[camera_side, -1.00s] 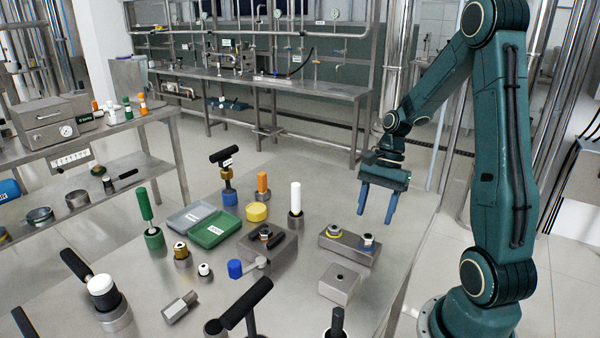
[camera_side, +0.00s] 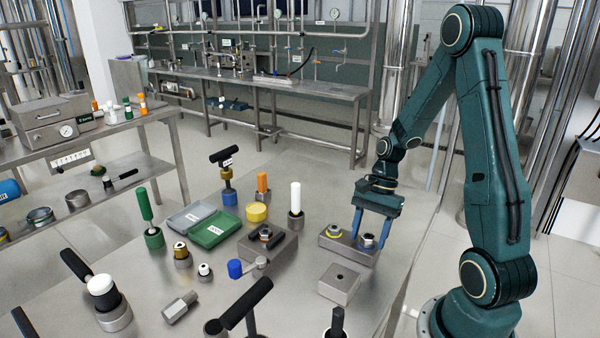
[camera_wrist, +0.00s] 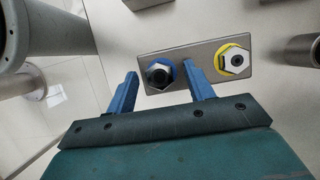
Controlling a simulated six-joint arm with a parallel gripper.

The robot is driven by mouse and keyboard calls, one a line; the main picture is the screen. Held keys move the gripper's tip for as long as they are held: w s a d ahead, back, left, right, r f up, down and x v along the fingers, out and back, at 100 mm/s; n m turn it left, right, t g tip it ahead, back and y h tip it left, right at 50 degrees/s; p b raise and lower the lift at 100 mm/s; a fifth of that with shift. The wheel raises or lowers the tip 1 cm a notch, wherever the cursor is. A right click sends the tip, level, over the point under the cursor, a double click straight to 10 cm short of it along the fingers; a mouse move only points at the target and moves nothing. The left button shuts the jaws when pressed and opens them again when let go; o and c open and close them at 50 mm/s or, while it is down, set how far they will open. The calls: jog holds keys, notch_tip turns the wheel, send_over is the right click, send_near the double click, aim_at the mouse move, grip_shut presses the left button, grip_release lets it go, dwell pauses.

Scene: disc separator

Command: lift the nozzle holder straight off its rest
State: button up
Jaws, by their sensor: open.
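A rectangular metal rest block (camera_side: 348,250) on the bench carries two hex-shaped fittings. One has a dark centre and a blue ring (camera_wrist: 160,73); in the side view this fitting (camera_side: 367,239) sits at the block's right end. The other is a silver hex with a yellow ring (camera_wrist: 233,60), at the left end in the side view (camera_side: 333,230). I cannot tell from looks alone which is the nozzle holder. My gripper (camera_side: 369,238) is open, with its blue fingers on either side of the blue-ringed fitting. In the wrist view, the fingertips (camera_wrist: 160,67) flank it with gaps.
A square metal block (camera_side: 266,253) stands to the left, with a white-topped post (camera_side: 296,205) behind. Several handled tools crowd the left and front of the bench.

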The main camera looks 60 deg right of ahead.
aim_at(369, 234)
grip_shut()
jog(key=shift+r, duration=0.15)
jog(key=shift+r, duration=3.65)
